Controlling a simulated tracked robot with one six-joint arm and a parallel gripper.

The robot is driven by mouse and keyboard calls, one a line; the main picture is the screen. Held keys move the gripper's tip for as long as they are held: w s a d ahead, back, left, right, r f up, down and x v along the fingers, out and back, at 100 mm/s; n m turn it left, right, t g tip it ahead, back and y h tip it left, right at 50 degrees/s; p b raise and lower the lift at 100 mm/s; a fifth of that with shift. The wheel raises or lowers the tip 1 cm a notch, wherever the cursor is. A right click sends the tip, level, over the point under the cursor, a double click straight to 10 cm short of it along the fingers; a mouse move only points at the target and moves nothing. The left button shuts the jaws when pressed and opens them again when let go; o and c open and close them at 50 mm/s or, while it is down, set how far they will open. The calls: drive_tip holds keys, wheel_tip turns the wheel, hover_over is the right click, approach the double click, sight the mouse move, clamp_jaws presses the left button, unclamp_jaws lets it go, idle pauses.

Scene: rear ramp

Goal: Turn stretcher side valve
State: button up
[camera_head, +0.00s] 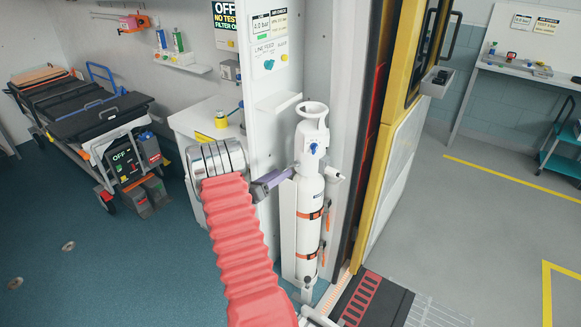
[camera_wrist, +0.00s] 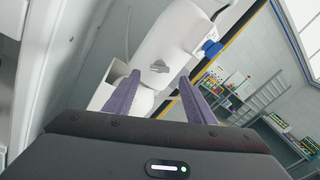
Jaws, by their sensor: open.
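A white upright cylinder (camera_head: 309,222) with orange-edged straps stands in a white bracket on the wall end. Its valve head (camera_head: 311,150) has a ring-shaped top and a blue knob (camera_head: 314,148). My gripper (camera_head: 288,174), with purple fingers, is at the left side of the valve head. In the wrist view, my gripper (camera_wrist: 159,80) is open, its fingers apart below a small grey knob (camera_wrist: 158,67) on the white head (camera_wrist: 170,40). The blue knob (camera_wrist: 211,47) is right of that. I cannot tell whether the fingers touch anything.
A stretcher (camera_head: 85,110) with black pads stands at the far left. A wall panel (camera_head: 268,60) and small shelf (camera_head: 279,102) are behind the cylinder. A yellow-framed door (camera_head: 395,110) is close on the right. The blue floor (camera_head: 110,260) at left is mostly clear.

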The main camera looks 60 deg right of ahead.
sight(293, 166)
drive_tip(key=x, duration=0.6)
drive_tip(key=shift+s+d, duration=0.1)
drive_tip(key=shift+d, duration=0.15)
drive_tip(key=c, duration=1)
